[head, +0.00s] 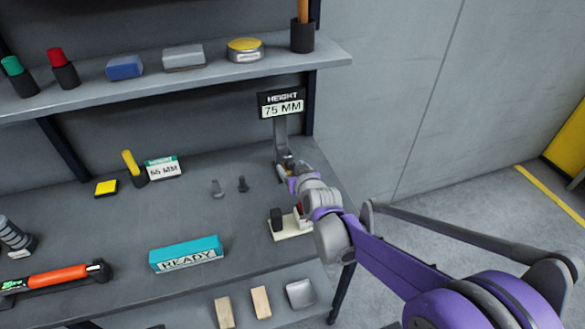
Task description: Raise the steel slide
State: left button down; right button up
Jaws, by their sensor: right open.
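A grey upright post (280,132) stands at the right end of the workbench, below a black sign (282,103) reading HEIGHT 75 MM. It may be the steel slide or its guide; I cannot tell which. My right gripper (287,168) is open at the foot of this post. The gripper and wrist hide much of that spot, so I cannot tell whether the fingers touch anything. My left gripper is not in view.
A cream block with a black knob (278,221) sits just below my right wrist. A small 65 MM tag (163,168), a teal READY block (186,254) and an orange-handled tool (58,277) lie on the bench. A shelf (205,75) holding several items overhangs behind.

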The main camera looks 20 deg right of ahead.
grip_shut()
dwell(1.4)
